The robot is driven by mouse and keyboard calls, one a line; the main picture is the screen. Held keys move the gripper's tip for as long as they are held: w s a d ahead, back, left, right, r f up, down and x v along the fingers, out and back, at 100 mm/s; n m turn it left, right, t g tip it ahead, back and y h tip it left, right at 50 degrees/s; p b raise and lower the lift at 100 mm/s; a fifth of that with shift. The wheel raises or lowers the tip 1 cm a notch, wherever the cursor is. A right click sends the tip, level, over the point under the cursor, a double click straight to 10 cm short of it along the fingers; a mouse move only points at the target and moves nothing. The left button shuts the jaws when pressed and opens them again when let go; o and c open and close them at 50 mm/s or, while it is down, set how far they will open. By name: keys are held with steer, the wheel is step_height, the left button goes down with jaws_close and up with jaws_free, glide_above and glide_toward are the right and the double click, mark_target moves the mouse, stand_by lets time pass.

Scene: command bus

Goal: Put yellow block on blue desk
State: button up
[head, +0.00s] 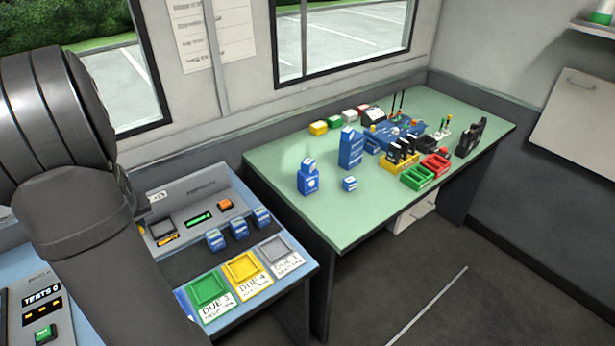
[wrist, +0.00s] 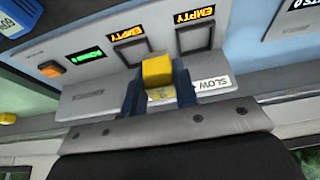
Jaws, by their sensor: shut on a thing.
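My gripper (wrist: 158,82) shows in the wrist view, with its two dark blue fingers shut on a yellow block (wrist: 157,70). The block is in front of a grey console panel with two dark square recesses; I cannot tell whether it touches anything below. In the head view my arm covers the left side, and the gripper and held block are hidden. The blue desk (head: 304,267) stands at lower centre-left in the head view, carrying the console and trays.
The desk holds a green tray (head: 208,288), a yellow tray (head: 241,268), a grey tray (head: 275,250) and small blue boxes (head: 238,228). The green table (head: 365,215) beside it carries bottles, racks and coloured blocks; its front is clear. The console (head: 200,200) backs onto the wall.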

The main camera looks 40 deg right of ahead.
steer(key=r, duration=0.4)
steer(key=shift+w+d+r, duration=0.1)
steer(key=shift+d+r, duration=0.2)
steer(key=shift+r, duration=0.05)
steer(key=w+d+m+h, duration=0.1)
steer(key=w+d+m, duration=0.1)
steer(key=d, duration=0.8)
steer(key=w+d+m+h, duration=0.1)
steer(key=w+d+m, duration=0.2)
steer(key=d, duration=0.6)
steer(key=s+d+m+g+h, duration=0.1)
steer(key=s+d+m, duration=0.1)
steer(key=d, duration=0.9)
steer(key=s+d+m+g, duration=0.1)
steer(key=s+d+m, duration=0.1)
steer(key=d, duration=1)
steer(key=s+d+m+g+h, duration=0.25)
steer(key=s+d+m, duration=0.65)
steer(key=s+d, duration=2.1)
steer(key=shift+y, duration=0.55)
steer(key=f, duration=0.1)
steer(key=w+d+f, duration=0.1)
steer(key=f, duration=0.1)
steer(key=w+f, duration=0.1)
steer(key=f, duration=0.1)
steer(key=shift+w+d+f, duration=0.15)
steer(key=shift+d, duration=0.15)
